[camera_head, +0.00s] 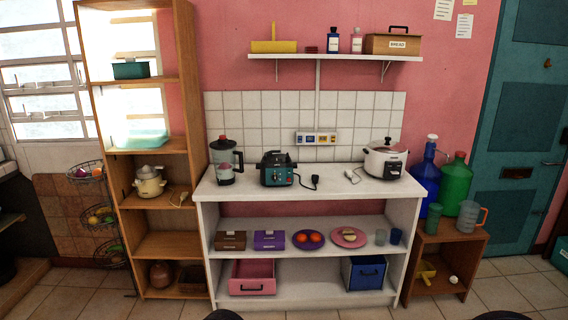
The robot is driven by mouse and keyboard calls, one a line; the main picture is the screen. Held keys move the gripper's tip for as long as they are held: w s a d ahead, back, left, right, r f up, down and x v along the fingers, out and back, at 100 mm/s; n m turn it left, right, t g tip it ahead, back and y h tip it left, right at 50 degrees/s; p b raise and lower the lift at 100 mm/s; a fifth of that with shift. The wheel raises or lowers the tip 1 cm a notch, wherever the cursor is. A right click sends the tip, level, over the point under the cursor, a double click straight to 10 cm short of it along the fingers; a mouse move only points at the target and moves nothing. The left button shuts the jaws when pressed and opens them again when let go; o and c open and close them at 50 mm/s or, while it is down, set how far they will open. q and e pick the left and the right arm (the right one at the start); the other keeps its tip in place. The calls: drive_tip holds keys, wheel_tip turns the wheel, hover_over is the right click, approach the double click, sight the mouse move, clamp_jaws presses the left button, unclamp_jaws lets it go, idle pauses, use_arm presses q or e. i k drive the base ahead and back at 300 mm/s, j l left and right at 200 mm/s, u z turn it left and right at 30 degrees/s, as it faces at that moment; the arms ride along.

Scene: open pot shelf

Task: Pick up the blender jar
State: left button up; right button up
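The blender jar (224,157) stands upright at the left end of the white counter (330,174). It is greyish and see-through, with a dark lid with a red top and a dark handle on its right side. Neither of my grippers shows. Only dark rounded shapes, probably parts of my arms, peek in at the bottom edge.
A tall wooden shelf (199,110) rises close on the left. The tiled floor before the counter looks clear.

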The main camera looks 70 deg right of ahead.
sight(224, 160)
drive_tip(key=z, duration=2.05)
drive_tip(key=i+j, duration=0.2)
drive_tip(key=i, duration=0.35)
drive_tip(key=i+j, duration=0.15)
drive_tip(key=i, duration=0.4)
drive_tip(key=i+j+u, duration=0.1)
drive_tip(key=i, duration=0.5)
drive_tip(key=i+j, duration=0.2)
drive_tip(key=i, duration=0.35)
drive_tip(key=i+j, duration=0.15)
drive_tip(key=i, duration=0.4)
